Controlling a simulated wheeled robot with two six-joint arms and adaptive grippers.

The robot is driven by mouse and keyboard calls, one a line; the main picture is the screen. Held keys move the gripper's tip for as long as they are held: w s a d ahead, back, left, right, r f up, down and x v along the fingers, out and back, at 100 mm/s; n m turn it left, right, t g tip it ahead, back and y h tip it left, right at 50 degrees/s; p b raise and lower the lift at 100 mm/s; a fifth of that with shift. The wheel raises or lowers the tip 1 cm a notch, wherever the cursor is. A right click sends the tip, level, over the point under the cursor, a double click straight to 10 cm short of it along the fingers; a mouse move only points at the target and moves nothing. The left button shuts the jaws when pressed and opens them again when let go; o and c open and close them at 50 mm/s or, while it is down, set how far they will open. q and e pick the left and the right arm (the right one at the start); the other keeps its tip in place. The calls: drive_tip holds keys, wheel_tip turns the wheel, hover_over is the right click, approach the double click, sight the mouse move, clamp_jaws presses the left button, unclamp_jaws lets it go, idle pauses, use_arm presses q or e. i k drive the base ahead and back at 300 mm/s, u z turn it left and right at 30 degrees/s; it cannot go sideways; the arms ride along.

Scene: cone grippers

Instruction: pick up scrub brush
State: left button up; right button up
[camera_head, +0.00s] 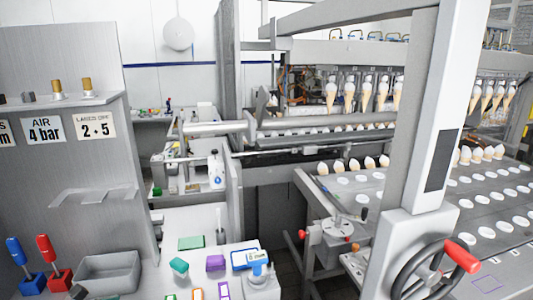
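I cannot tell for certain which item is the scrub brush. A thin grey upright item with a dark lower part (220,237) stands on the white work surface at lower centre. A blue-handled item (14,251) stands upright in a blue base at the lower left. A red-handled item (46,249) stands in a red base beside it. Bristles cannot be made out on any of these. Neither of my grippers shows in the view.
The cone machine (345,190), with a red-handled wheel (430,272), fills the right.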

sight(180, 266)
drive_tip(key=k, duration=1.1)
